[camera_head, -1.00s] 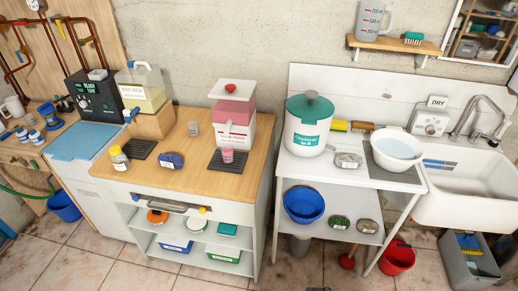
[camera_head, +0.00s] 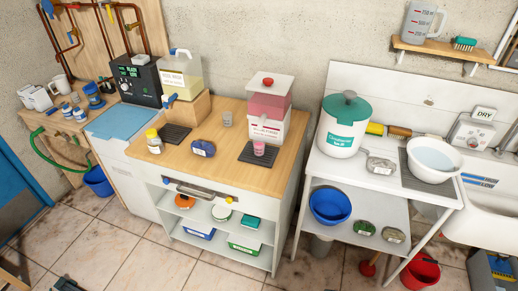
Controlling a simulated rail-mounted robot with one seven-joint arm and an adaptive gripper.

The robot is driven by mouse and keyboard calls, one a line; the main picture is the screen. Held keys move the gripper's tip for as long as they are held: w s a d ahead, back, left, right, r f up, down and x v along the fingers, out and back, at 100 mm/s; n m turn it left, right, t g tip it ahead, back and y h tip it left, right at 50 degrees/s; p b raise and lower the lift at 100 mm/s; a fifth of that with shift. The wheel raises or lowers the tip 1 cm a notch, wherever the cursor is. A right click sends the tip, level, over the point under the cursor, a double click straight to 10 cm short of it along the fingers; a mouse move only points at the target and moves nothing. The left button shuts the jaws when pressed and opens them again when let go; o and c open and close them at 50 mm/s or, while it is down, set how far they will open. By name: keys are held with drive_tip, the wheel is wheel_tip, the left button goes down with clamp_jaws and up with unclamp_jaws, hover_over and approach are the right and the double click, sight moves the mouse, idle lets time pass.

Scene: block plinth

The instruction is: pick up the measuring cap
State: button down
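A small clear grey cup (camera_head: 227,119), which looks like the measuring cap, stands on the wooden counter (camera_head: 225,168), right of the jug on its wooden block. A small pink cup (camera_head: 259,148) stands on a dark mat under the spout of the pink-filled dispenser (camera_head: 267,118); I cannot tell for sure which of the two is the cap. A dark piece at the bottom left edge, likely my gripper (camera_head: 68,284), is cut off by the frame. It is low and far from the counter, and its fingers cannot be made out.
A yellow-lidded jar (camera_head: 154,142), a blue labelled item (camera_head: 203,149) and a yellow jug (camera_head: 181,75) share the counter. A white pot with a green lid (camera_head: 343,128) and a white basin (camera_head: 432,158) stand on the right table. The tiled floor in front is mostly clear.

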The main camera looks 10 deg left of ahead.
drive_tip(key=shift+c, duration=2.1)
unclamp_jaws()
